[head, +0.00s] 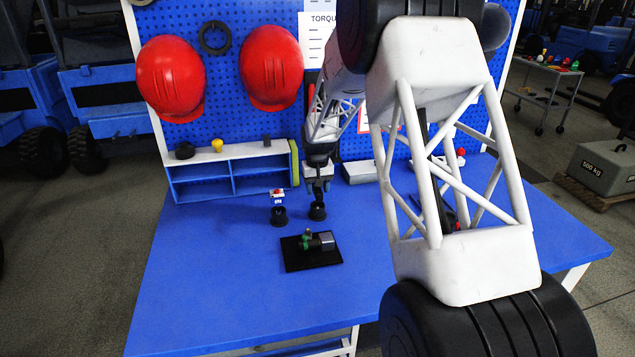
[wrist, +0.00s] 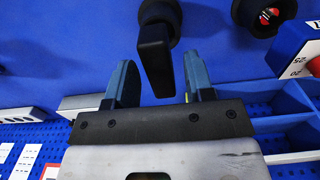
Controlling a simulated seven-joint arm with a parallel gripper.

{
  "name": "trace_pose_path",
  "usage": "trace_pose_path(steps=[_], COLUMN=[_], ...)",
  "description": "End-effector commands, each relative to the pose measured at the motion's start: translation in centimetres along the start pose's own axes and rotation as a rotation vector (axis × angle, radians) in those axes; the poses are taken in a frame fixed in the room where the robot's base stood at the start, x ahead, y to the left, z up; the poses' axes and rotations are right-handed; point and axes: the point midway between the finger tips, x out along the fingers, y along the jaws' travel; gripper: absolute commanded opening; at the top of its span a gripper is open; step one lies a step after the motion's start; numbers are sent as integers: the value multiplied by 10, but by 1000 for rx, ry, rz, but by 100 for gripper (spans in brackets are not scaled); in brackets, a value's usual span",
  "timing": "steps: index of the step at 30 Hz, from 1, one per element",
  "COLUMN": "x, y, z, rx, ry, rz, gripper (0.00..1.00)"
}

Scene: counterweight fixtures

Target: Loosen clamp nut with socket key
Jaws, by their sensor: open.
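In the head view my gripper (head: 318,187) points down over a small black round holder (head: 317,211) on the blue table. In the wrist view my gripper (wrist: 158,85) is open, with a finger on each side of an upright-looking black bar (wrist: 153,65). The bar, apparently the socket key's handle, runs from a round black part and shows gaps to both fingers. In front of the holder, a black plate (head: 296,264) bears a fixture with a grey cylinder (head: 326,241) and a green part (head: 306,238). The clamp nut is too small to make out.
A grey box (head: 360,172) lies to the right. The table's front left is clear.

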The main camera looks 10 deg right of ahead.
Motion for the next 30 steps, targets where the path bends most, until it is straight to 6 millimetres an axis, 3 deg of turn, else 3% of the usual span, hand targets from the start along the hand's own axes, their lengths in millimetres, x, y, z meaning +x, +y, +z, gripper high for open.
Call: trace_pose_path(steps=[9, 21, 23, 30], x=[17, 19, 19, 19], y=[0, 0, 0, 0], z=[0, 0, 0, 0], rx=[0, 0, 0, 0], ry=[0, 0, 0, 0], rz=[0, 0, 0, 0], gripper=[49, 49, 43, 6])
